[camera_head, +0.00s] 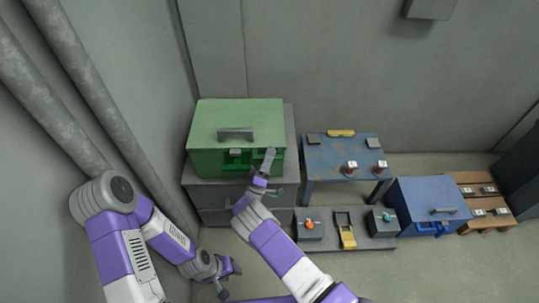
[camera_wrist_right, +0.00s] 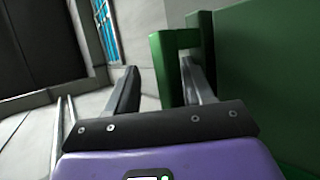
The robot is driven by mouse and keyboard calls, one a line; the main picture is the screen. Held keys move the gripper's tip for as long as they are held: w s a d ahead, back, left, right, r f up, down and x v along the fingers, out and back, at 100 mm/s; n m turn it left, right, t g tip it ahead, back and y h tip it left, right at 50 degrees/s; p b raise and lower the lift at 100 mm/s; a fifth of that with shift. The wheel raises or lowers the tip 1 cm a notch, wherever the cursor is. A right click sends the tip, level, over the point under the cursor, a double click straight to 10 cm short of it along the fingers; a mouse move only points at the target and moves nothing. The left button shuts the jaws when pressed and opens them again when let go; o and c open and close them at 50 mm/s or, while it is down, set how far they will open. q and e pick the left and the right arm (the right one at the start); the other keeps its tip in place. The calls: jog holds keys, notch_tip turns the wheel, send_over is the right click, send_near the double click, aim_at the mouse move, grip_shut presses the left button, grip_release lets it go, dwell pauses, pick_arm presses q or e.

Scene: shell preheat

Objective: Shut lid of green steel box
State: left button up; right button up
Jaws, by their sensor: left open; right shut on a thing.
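The green steel box (camera_head: 205,158) stands on a grey drawer cabinet at the back left. Its lid (camera_head: 262,112), with a dark handle (camera_head: 236,133) on top, lies down over the box with no visible gap. My right gripper (camera_head: 266,172) is at the front right of the box. My left gripper (camera_head: 228,279) is open and empty, low in front of the cabinet.
The grey cabinet (camera_head: 212,196) carries the box. To its right are a blue table (camera_head: 345,158) with small items, a low grey platform (camera_head: 375,243), a blue box (camera_head: 420,197) and a wooden rack (camera_head: 470,180). A wall with pipes (camera_head: 45,95) bounds the left.

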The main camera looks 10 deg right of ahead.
jog(key=shift+s+f+n+y, duration=0.15)
jog(key=shift+f+n+y, duration=0.2)
jog(key=shift+f, duration=0.55)
jog(key=shift+o, duration=1.2)
jog(key=v, duration=0.5)
jog(key=shift+s+a+f, duration=0.25)
jog(key=shift+s+a, duration=0.25)
jog(key=shift+a, duration=0.35)
jog(key=shift+c, duration=1.2)
pick_arm(q)
jog(key=shift+r, duration=0.1)
pick_arm(e)
jog(key=shift+d+r, duration=0.15)
jog(key=shift+d, duration=0.15)
